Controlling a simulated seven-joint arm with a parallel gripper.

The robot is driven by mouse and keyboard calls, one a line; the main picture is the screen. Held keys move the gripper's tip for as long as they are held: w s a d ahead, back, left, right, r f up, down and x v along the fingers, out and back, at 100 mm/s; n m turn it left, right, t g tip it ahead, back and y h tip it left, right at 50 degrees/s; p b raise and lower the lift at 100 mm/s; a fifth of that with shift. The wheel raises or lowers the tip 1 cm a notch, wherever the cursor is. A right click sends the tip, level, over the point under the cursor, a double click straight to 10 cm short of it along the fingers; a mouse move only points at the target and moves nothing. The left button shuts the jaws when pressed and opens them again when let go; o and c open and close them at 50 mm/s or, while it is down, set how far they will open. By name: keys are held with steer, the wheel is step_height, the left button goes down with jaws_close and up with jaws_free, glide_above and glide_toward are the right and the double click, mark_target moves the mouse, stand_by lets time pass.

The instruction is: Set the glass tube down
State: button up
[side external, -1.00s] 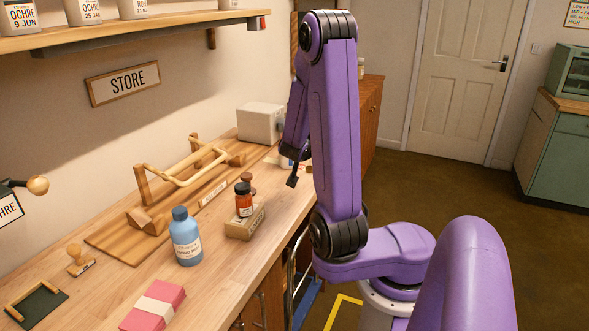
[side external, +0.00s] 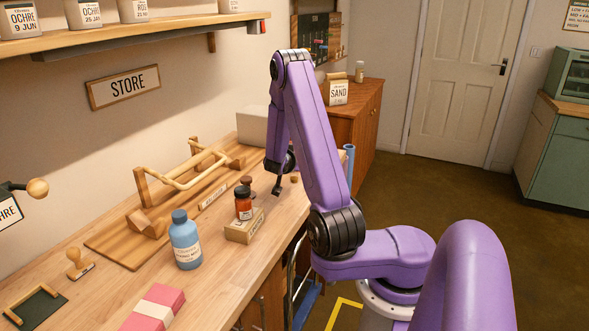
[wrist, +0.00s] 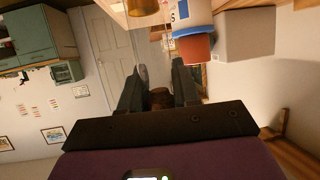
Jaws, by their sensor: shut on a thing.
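My gripper (wrist: 158,90) is shut on a small brown, rounded piece (wrist: 160,98) between its fingers in the wrist view. I take this to be the glass tube; most of it is hidden and its length cannot be made out. In the side view my gripper (side external: 277,191) is above the far part of the bench, right of the wooden frame (side external: 190,176). The tube cannot be made out there. Whether it touches the bench cannot be told.
A pale box (side external: 252,125) stands at the back. A pink-and-white block (side external: 155,308) lies in front. Bare bench (side external: 130,280) shows around the bottle.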

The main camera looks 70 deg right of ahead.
steer(key=shift+w+d+f, duration=0.1)
steer(key=shift+w+f, duration=0.05)
steer(key=shift+f, duration=0.8)
steer(key=shift+w+d+f, duration=0.1)
steer(key=shift+f, duration=0.8)
steer(key=shift+f, duration=0.1)
steer(key=o, duration=1)
steer(key=v, duration=1.2)
steer(key=shift+a, duration=0.1)
